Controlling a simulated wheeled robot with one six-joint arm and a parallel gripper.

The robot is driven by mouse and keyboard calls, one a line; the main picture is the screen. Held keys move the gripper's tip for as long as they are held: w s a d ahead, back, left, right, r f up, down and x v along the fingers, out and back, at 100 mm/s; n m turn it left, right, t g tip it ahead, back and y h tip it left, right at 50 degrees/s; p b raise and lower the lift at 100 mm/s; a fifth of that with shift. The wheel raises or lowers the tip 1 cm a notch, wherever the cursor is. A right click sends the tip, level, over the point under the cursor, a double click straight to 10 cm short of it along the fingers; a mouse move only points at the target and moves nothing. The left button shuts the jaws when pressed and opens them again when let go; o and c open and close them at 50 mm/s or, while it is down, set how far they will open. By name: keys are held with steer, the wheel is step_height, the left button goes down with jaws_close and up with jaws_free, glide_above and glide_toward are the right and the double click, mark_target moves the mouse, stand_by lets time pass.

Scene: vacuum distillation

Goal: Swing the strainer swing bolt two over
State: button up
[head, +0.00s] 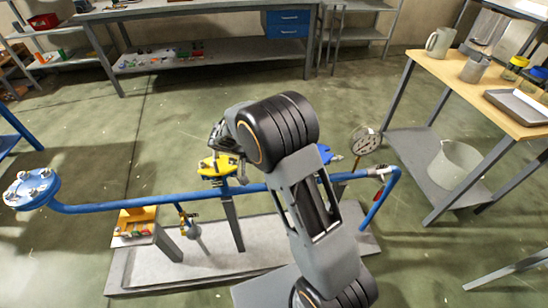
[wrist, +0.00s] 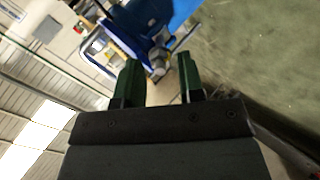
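The blue pipe line (head: 130,204) runs across the head view above a low plinth. A yellow-topped fitting (head: 217,168) with small metal parts sits on it, and a blue fitting (head: 325,153) shows partly behind my arm. My gripper (wrist: 160,78) has two green fingers, apart, with nothing clearly held between them. Just beyond the fingertips, the wrist view shows a blue body (wrist: 150,22) with silver bolt-like parts (wrist: 158,68). I cannot tell which of these is swing bolt two. In the head view my fingers are not clearly seen; my arm hides part of the line.
A round gauge (head: 365,141) stands right of my arm. A blue bolted flange (head: 31,189) ends the line at the left. The pale plinth (head: 128,277) lies below. A wooden-topped table (head: 480,88) with a white bucket (head: 455,165) beneath stands at the right. The back-left floor is clear.

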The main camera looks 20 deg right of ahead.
steer(key=p+v, duration=0.1)
steer(key=v, duration=1.2)
steer(key=shift+a, duration=0.2)
steer(key=shift+r, duration=0.15)
